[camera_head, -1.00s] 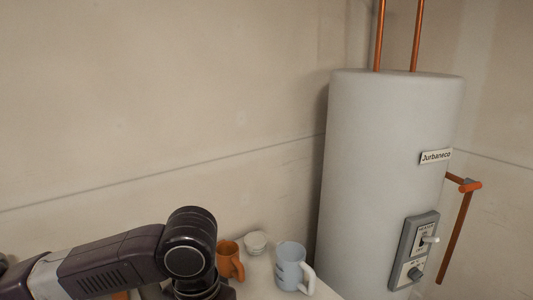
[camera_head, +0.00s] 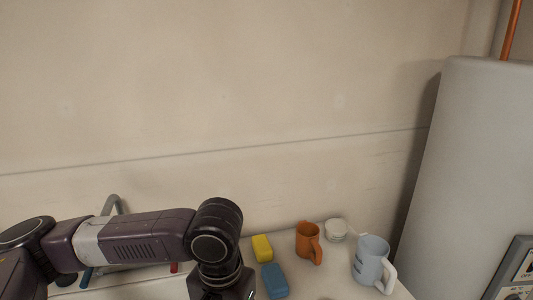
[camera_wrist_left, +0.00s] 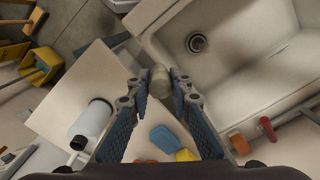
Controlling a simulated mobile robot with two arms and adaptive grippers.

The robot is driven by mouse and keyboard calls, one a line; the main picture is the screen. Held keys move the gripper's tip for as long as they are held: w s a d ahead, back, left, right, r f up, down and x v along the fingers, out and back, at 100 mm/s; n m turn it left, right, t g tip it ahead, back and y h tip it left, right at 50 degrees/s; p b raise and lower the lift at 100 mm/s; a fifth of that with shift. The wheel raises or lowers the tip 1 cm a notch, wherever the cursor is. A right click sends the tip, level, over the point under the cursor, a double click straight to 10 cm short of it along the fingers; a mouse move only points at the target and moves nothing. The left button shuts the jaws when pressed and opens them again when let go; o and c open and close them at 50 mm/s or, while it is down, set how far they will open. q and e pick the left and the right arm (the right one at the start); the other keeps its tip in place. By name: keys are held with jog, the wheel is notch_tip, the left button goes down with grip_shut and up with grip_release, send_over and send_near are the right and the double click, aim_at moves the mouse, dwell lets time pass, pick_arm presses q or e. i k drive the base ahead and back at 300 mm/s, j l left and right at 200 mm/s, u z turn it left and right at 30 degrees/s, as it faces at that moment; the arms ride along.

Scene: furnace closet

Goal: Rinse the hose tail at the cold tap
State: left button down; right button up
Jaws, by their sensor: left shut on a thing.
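My left gripper (camera_wrist_left: 160,85) is shut on a short pale cylindrical piece, the hose tail (camera_wrist_left: 160,81), held between the fingertips in the left wrist view. The gripper is over the counter edge near the white sink (camera_wrist_left: 158,40), whose drain lies beyond the fingers. In the head view my left arm comes in from the left, and its fingers and the hose tail are hidden below the frame. A grey spout (camera_head: 113,204) rises behind the arm, with a blue tap handle (camera_head: 86,279) on its left and a red one (camera_head: 174,267) on its right. My right gripper is not in view.
A yellow block (camera_head: 262,248), a blue block (camera_head: 275,281), an orange mug (camera_head: 309,242), a white bowl-like stack (camera_head: 335,230) and a light blue mug (camera_head: 371,261) stand on the counter right of my arm. A large grey tank (camera_head: 463,170) stands at right.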

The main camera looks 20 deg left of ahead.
aim_at(85, 281)
jog(key=u, duration=1.9)
jog(key=z, duration=0.45)
jog(key=k+l, duration=0.05)
jog(key=l, duration=0.05)
